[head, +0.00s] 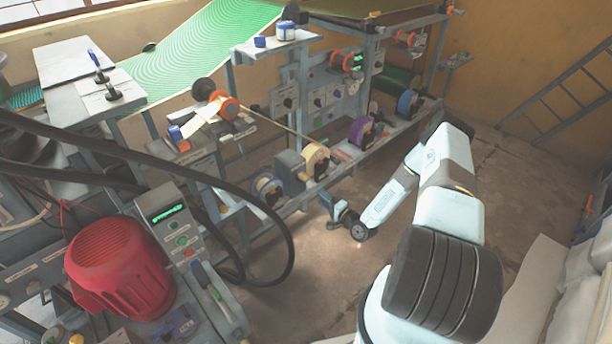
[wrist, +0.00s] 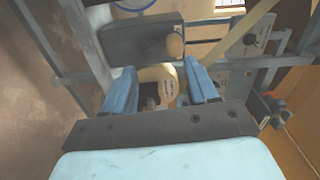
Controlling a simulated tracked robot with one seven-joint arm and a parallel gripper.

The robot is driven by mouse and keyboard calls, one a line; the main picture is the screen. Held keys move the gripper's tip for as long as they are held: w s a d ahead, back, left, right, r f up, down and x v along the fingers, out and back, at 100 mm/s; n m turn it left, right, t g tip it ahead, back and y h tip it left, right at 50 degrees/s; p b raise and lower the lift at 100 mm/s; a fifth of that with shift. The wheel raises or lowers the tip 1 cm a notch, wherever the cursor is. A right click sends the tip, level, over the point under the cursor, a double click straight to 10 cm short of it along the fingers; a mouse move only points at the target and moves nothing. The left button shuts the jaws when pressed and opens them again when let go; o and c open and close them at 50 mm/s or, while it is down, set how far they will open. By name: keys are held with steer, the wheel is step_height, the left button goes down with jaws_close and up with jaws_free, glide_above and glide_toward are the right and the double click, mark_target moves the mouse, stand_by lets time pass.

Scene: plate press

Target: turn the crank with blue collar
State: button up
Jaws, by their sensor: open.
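Several round coloured collars line the machine frame in the head view. A blue collar (head: 405,102) sits at the right end of the lower row, with a dark part at its hub. A duller grey-blue ring (head: 265,186) is at the left end; I cannot tell which one is the task's crank. My gripper (head: 327,202) is low in front of the frame, apart from both. In the wrist view my gripper (wrist: 160,90) is open and empty, its two blue fingers either side of a cream collar (wrist: 157,76). I cannot tell whether they touch it.
The cream collar (head: 315,158) and a purple collar (head: 359,131) stand between the two bluish ones. A red motor (head: 118,265) and black hoses are at the left. A ladder (head: 570,95) leans at the right. Floor (head: 320,265) before the frame is clear.

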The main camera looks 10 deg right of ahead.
mark_target(308, 180)
steer(key=w+a+n, duration=0.1)
steer(key=w+n, duration=0.3)
steer(key=n, duration=0.1)
steer(key=w+a+r+n, duration=0.1)
steer(key=w+a+n, duration=0.1)
steer(key=w+n, duration=0.2)
steer(key=w+a+r+n, duration=0.1)
steer(key=w+a+n, duration=0.1)
steer(key=w+n, duration=0.2)
steer(key=shift+a+r+n, duration=0.1)
steer(key=shift+a+n, duration=0.05)
steer(key=shift+n, duration=0.75)
steer(key=shift+a+n, duration=0.1)
steer(key=shift+n, duration=0.8)
steer(key=shift+s, duration=0.1)
steer(key=shift+c, duration=0.4)
jaws_close()
